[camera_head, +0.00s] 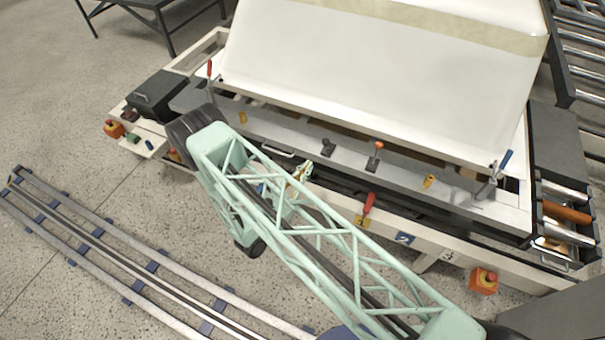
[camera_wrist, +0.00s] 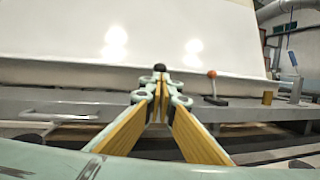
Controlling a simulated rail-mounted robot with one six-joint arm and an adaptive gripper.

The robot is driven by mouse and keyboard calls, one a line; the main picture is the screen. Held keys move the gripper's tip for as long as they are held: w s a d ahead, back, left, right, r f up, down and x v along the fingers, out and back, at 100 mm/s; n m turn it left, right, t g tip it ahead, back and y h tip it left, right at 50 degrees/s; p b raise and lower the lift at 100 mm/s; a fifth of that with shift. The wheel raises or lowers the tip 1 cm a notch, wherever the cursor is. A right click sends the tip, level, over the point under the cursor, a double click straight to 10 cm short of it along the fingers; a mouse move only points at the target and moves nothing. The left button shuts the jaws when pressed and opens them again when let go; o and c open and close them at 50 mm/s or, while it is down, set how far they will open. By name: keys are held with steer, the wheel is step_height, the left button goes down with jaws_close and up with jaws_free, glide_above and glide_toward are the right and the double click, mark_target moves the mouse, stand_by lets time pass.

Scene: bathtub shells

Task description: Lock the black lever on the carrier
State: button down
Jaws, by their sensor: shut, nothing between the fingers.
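The carrier (camera_head: 440,188) is a long grey and cream frame under a large white tub shell (camera_head: 390,75). The black lever (camera_head: 328,147) stands on its grey front rail, left of an orange-knobbed lever (camera_head: 375,156). In the wrist view, the black lever's round knob (camera_wrist: 160,67) shows just beyond my fingertips; its stem is hidden behind them. My gripper (camera_wrist: 159,80) has yellow-padded fingers meeting at the tips, with nothing between them. In the head view, my gripper (camera_head: 301,174) is partly hidden by my arm, just left of and below the black lever. Contact cannot be told.
The orange-knobbed lever also shows close right in the wrist view (camera_wrist: 212,82). A red handle (camera_head: 369,203) sits on the lower front edge, a blue one (camera_head: 505,160) at right, another red one (camera_head: 210,69) at left. An emergency-stop box (camera_head: 484,280) stands in front.

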mark_target(324, 145)
steer(key=shift+b+x, duration=0.35)
steer(key=shift+x, duration=3.75)
steer(key=shift+r, duration=0.1)
steer(key=shift+r, duration=0.15)
